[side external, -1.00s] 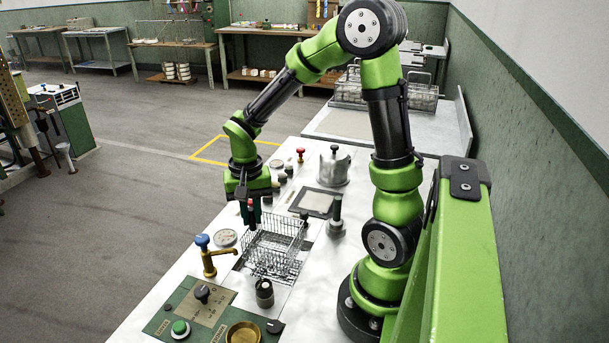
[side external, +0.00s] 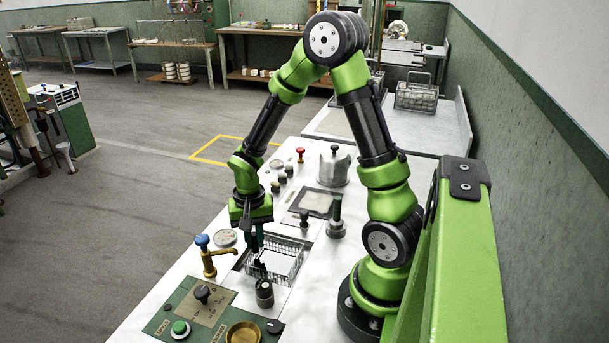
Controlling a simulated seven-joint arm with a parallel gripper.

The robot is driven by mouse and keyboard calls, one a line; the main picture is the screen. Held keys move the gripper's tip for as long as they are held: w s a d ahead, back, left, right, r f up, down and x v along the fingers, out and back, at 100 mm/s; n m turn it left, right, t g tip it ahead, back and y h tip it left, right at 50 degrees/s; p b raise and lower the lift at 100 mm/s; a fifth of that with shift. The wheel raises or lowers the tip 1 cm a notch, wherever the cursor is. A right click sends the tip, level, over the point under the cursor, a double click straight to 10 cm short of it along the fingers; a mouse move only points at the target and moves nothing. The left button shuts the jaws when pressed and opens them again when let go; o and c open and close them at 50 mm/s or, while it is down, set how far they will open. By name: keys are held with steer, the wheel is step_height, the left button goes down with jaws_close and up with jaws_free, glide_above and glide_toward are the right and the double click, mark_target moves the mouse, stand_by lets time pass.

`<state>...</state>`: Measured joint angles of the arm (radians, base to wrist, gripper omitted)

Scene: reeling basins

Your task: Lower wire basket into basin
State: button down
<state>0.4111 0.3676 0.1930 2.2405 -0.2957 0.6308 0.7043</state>
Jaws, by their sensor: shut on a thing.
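The wire basket (side external: 287,262) is at the rectangular basin (side external: 307,242) set in the white counter. Most of the basket is below the counter top and its upper rim shows around the opening. Whether it touches the basin floor is hidden. My gripper (side external: 257,252) points down at the basket's left side and is shut on it. The exact grip point is small and dark.
A brass tap with a blue knob (side external: 203,240) stands left of the basin. A black-topped knob (side external: 264,293) is close in front. A dark-handled post (side external: 336,217) and a lidded metal pot (side external: 334,166) stand behind to the right. Another wire basket (side external: 416,97) is on the back table.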

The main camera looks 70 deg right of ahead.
steer(key=shift+f, duration=0.15)
stand_by(0.5)
steer(key=shift+f, duration=0.3)
steer(key=c, duration=0.5)
jaws_free()
steer(key=shift+r, duration=3.5)
